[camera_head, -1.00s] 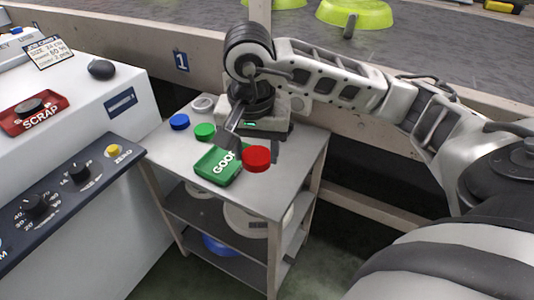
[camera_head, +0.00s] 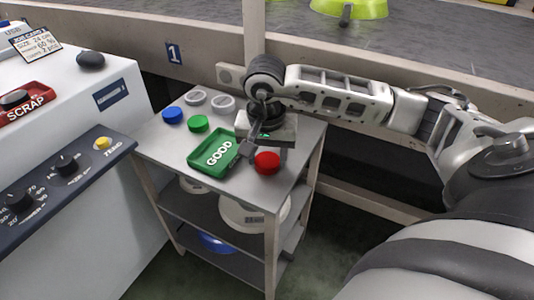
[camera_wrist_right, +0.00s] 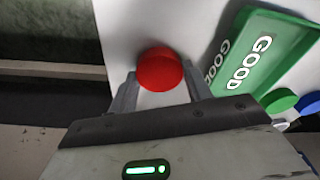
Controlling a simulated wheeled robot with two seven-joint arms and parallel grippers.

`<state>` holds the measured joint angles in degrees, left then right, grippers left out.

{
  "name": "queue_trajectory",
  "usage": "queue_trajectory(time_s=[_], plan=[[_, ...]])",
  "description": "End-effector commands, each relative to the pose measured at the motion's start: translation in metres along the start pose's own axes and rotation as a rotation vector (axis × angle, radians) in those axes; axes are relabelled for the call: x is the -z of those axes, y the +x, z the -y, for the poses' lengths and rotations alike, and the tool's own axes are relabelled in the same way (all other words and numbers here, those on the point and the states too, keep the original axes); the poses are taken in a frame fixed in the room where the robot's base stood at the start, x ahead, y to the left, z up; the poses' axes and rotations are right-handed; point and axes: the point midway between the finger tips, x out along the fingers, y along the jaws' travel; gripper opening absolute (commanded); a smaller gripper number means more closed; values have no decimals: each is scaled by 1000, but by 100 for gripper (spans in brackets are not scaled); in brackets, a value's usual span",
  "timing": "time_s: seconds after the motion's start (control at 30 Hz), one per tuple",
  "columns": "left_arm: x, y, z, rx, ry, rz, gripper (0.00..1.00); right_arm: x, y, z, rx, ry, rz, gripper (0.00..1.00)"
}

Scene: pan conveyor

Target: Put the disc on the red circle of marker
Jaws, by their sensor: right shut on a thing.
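The red disc (camera_head: 267,163) is at the right front of the cart top, right of the green GOOD tray. My right gripper (camera_wrist_right: 160,90) is shut on the red disc, which shows between its two fingers in the right wrist view (camera_wrist_right: 160,68). I cannot tell whether the disc touches the cart top or is slightly above it. In the head view the gripper body hides part of the area behind the disc. No marker with a red circle can be made out. My left gripper is not in view.
The green GOOD tray (camera_head: 196,165) lies beside the gripper. A blue disc (camera_head: 173,115), a green disc (camera_head: 198,124) and two pale round pieces (camera_head: 195,97) sit at the cart's back left. The white machine (camera_head: 90,100) stands left; the conveyor's side rail (camera_head: 350,100) runs behind.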

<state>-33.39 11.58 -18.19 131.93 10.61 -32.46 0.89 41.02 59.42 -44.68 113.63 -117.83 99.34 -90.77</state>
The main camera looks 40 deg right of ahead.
Motion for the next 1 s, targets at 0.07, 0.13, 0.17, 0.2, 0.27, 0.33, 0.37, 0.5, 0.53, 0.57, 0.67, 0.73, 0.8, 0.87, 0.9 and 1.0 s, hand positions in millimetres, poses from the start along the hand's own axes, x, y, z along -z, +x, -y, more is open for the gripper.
queue_trajectory(time_s=[0.07, 0.13, 0.17, 0.2, 0.27, 0.33, 0.37, 0.5, 0.53, 0.57, 0.67, 0.73, 0.8, 0.87, 0.9, 1.0], plan=[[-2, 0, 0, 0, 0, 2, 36, 0, 1, 0, 1, 0, 0, 24], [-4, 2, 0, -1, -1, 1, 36, 0, 4, 0, 1, 0, -1, 24], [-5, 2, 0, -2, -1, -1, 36, -1, 4, 0, 1, 0, -1, 24], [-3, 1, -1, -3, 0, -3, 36, 0, 3, 0, 1, 0, 0, 60], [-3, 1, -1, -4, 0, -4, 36, 0, 3, 0, 0, 0, 0, 71], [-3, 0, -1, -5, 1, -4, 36, -1, 3, 0, 0, 0, 0, 71], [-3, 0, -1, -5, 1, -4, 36, -1, 3, 0, 0, 0, 0, 71], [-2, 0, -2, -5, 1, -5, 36, -1, 2, 0, 0, 0, 0, 71], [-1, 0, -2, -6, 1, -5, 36, 0, 2, 0, 0, 0, 0, 71], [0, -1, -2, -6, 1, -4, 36, 0, 0, 0, 0, 0, 0, 71], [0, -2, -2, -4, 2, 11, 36, 0, -9, 1, 2, 0, -2, 71], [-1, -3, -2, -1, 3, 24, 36, 1, -21, 1, 4, 0, -3, 71], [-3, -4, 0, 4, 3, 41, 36, 1, -36, 1, 5, 0, -4, 71], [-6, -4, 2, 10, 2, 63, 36, 1, -50, 1, 4, -1, -3, 71], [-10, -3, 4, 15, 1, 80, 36, 1, -59, 1, 5, -1, -4, 71], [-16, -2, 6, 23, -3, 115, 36, 1, -80, 1, 5, 0, -4, 71]])
